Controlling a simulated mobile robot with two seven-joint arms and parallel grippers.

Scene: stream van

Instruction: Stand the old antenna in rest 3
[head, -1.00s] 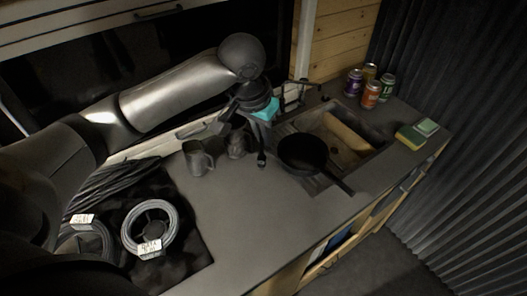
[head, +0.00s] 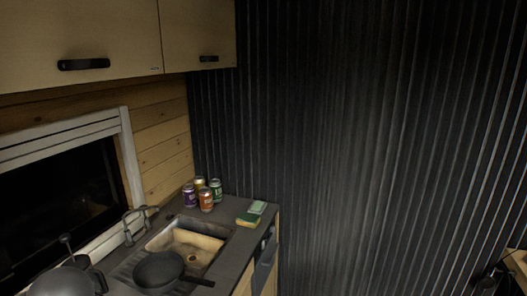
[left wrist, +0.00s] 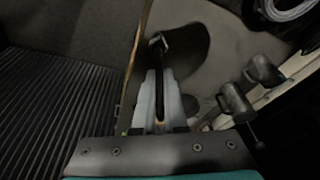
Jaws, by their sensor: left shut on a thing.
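In the left wrist view my left gripper (left wrist: 161,88) has its two pale fingers shut on a thin dark piece (left wrist: 158,43). The piece looks like the old antenna. Its end sticks out past the fingertips, over or near the pan; I cannot tell the height. No numbered rest can be made out in either view. My right gripper is not in view.
A dark pan (head: 158,270) lies at the sink (head: 190,243). A ribbed dark wall (head: 350,150) fills the right.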

